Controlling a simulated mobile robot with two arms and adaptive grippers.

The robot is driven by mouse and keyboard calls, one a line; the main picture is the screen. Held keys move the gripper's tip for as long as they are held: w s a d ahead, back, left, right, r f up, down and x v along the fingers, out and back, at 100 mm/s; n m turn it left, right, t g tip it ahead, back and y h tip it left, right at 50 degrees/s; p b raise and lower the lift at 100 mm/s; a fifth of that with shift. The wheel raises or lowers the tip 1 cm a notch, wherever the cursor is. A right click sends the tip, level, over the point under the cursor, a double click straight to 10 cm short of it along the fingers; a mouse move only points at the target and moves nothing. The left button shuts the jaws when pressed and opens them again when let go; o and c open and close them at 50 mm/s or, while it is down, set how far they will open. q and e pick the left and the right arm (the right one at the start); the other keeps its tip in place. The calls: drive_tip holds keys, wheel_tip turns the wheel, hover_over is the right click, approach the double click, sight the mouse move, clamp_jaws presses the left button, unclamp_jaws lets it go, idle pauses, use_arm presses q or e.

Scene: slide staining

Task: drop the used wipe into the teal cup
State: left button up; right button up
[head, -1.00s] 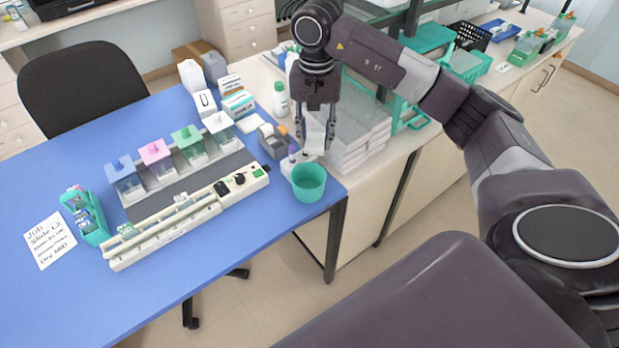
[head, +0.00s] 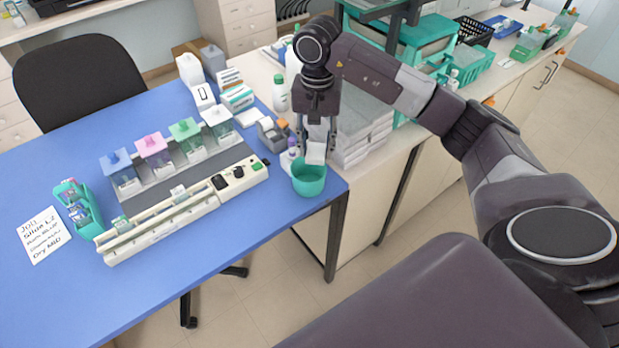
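The teal cup (head: 308,184) stands upright near the right front corner of the blue table. My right gripper (head: 317,146) points down just above the cup's back rim. A small white wipe (head: 316,153) sits between its fingertips, and the fingers look closed on it. The wipe's lower end is at the cup's mouth; I cannot tell whether it touches the cup. The cup's inside is partly hidden. My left gripper is not in view.
Left of the cup is a long white staining rack (head: 185,210) with several lidded jars behind it. A tape dispenser (head: 272,137) and a white bottle (head: 280,95) stand behind the cup. The blue table's (head: 60,290) front left is clear.

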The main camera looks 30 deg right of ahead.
drive_tip(key=o, duration=0.4)
drive_tip(key=shift+c, duration=0.2)
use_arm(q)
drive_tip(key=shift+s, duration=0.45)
use_arm(e)
wheel_tip(320, 180, up, 12)
